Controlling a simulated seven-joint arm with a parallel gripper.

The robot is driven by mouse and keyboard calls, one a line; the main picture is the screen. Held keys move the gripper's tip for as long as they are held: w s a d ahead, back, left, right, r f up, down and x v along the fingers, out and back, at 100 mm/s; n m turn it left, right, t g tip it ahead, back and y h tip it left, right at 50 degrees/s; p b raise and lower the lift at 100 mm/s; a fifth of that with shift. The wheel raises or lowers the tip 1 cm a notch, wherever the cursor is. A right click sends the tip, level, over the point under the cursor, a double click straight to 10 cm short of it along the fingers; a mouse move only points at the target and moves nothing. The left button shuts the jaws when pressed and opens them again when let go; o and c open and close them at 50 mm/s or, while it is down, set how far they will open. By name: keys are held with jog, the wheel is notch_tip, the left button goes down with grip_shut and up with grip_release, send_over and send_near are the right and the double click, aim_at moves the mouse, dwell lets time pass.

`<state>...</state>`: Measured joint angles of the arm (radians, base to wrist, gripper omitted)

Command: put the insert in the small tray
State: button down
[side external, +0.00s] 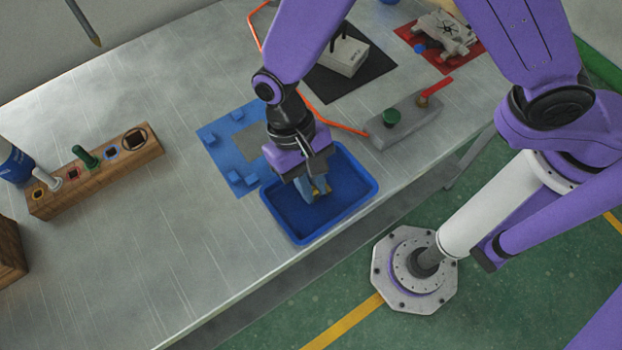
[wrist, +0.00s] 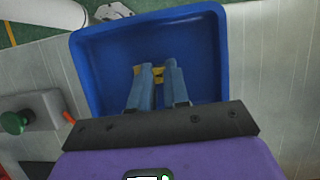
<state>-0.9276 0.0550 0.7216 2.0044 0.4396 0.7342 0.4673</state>
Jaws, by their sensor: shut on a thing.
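The small tray (side external: 276,217) is a blue, open, shallow tray near the front edge of the metal table. My gripper (side external: 319,191) reaches down into it, with the fingertips inside its walls. In the wrist view the tray (wrist: 89,65) surrounds the fingers of my gripper (wrist: 152,72). The gripper is shut on the insert (wrist: 158,79), a small yellow-gold piece between the fingertips. Most of the insert is hidden by the fingers. I cannot tell whether it touches the tray floor.
A blue mat (side external: 217,147) with raised blocks lies just behind the tray. A grey box with a green knob (side external: 391,117) stands to the right. A wooden block (side external: 96,173) holding several pieces is at the left. The table between block and tray is clear.

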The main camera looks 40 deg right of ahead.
jog(key=shift+f, duration=0.15)
jog(key=c, duration=1.1)
grip_release()
jog(key=v, duration=1.2)
jog(key=shift+w+d, duration=0.1)
